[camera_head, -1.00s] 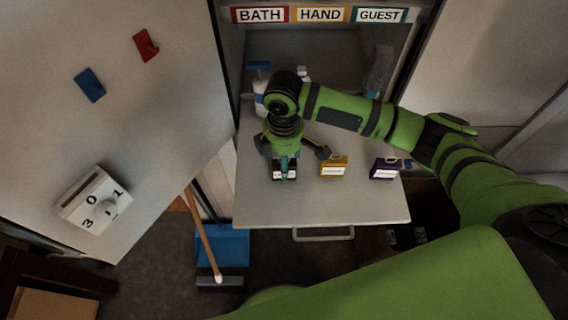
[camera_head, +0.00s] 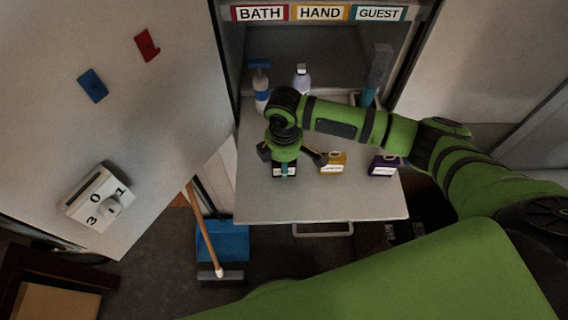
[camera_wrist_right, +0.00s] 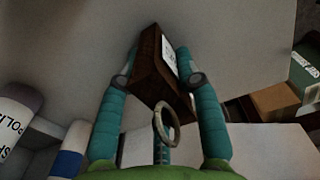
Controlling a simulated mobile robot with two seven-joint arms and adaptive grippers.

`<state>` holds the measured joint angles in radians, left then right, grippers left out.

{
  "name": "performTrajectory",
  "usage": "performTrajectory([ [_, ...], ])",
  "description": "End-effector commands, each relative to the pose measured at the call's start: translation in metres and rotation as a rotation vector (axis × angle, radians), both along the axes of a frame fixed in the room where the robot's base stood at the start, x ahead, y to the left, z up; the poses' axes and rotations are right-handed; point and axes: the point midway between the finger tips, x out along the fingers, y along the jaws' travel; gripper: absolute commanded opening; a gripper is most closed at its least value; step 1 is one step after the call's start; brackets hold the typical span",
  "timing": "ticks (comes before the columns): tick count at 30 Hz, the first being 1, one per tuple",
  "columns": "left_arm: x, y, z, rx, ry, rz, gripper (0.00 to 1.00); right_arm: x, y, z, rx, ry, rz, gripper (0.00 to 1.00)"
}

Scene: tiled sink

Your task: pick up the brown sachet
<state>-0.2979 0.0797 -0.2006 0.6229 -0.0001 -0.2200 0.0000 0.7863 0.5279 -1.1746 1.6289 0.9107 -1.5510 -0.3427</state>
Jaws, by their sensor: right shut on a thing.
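The brown sachet (camera_wrist_right: 147,76), with a white label, stands between the two teal fingers of my right gripper (camera_wrist_right: 155,68) in the right wrist view. The fingers press on its two sides. In the head view my right gripper (camera_head: 284,162) points down over the sachet (camera_head: 284,173), at the left of a row on the pale shelf (camera_head: 320,205). Only its dark front and label show there, and it looks to be still at shelf level. A pale ring (camera_wrist_right: 165,122) shows at the sachet's near end. My left gripper is not in view.
A yellow sachet (camera_head: 334,163) and a purple sachet (camera_head: 384,164) stand to the right. A blue-and-white spray bottle (camera_head: 261,90), a white bottle (camera_head: 301,78) and a grey brush (camera_head: 378,70) stand behind. The shelf's front strip is clear.

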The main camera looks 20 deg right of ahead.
Motion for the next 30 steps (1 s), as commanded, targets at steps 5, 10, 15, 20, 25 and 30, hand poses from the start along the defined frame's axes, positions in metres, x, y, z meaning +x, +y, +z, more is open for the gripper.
performTrajectory([
  [5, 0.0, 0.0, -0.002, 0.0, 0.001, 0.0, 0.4, 0.001, 0.0, 0.004, 0.002, -0.001, -0.001, 0.04],
  [10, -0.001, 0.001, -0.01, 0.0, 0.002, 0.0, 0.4, 0.001, 0.0, 0.022, 0.002, -0.005, 0.002, 0.04],
  [15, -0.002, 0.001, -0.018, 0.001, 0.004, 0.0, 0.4, -0.015, -0.01, 0.048, 0.0, 0.0, 0.001, 0.04],
  [20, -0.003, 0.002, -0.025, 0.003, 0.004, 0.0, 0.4, -0.044, -0.027, 0.069, -0.002, -0.003, 0.001, 0.04],
  [25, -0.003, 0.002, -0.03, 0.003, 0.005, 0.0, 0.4, -0.072, -0.044, 0.089, -0.001, -0.002, 0.0, 0.04],
  [30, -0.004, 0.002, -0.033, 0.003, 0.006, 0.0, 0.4, -0.091, -0.055, 0.103, -0.001, -0.001, 0.0, 0.04],
])
